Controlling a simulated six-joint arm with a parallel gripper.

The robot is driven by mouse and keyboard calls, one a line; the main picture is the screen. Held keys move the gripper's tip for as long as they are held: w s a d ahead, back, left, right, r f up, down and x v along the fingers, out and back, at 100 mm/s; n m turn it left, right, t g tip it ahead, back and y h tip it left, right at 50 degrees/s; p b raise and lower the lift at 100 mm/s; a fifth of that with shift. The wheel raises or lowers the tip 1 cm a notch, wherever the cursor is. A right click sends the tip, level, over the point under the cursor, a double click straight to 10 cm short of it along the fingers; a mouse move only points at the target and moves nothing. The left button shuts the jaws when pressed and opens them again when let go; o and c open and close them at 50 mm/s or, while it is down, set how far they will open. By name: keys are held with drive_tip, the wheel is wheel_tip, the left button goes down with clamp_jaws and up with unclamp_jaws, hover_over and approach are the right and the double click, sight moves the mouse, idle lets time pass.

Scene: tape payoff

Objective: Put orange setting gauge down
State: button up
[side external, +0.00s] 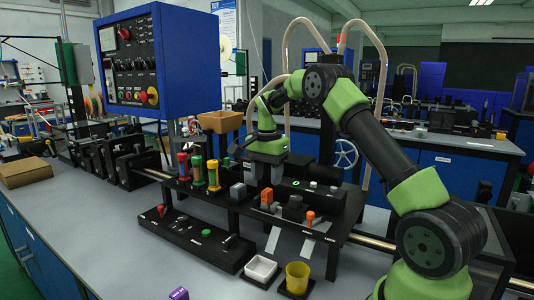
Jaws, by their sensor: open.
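My gripper (263,176) points down over the raised black rack (338,232), its grey fingers apart. A small orange block (267,197) stands upright on the rack just below and slightly right of the fingers. A second orange piece (310,217) stands farther right on the rack, beside a dark block. I cannot tell from this view which of the two is the setting gauge. No orange piece shows clearly between the fingers. The contact between the fingers and the nearer orange block is too small to make out.
Red, yellow and green posts (198,172) stand left of my gripper, near a tan bin (221,121). A grey block (238,192) is close by. A white tray (261,269) and yellow cup (297,277) sit in front.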

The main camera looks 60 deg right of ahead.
sight(267, 191)
wheel_tip(267, 191, up, 8)
drive_tip(key=s+a+r+n+t, duration=0.2)
drive_tip(key=s+a+r+n, duration=0.15)
drive_tip(key=a+r, duration=0.4)
drive_tip(key=s+a+f+n+t+y, duration=0.2)
drive_tip(key=s+a+n+t, duration=0.3)
drive_tip(key=s+a+n, duration=0.5)
drive_tip(key=s+a, duration=0.4)
drive_tip(key=s, duration=0.3)
drive_tip(key=shift+s+a+f, duration=0.25)
drive_tip(key=shift+a+f, duration=0.15)
drive_tip(key=shift+o, duration=0.5)
drive_tip(key=shift+n, duration=0.25)
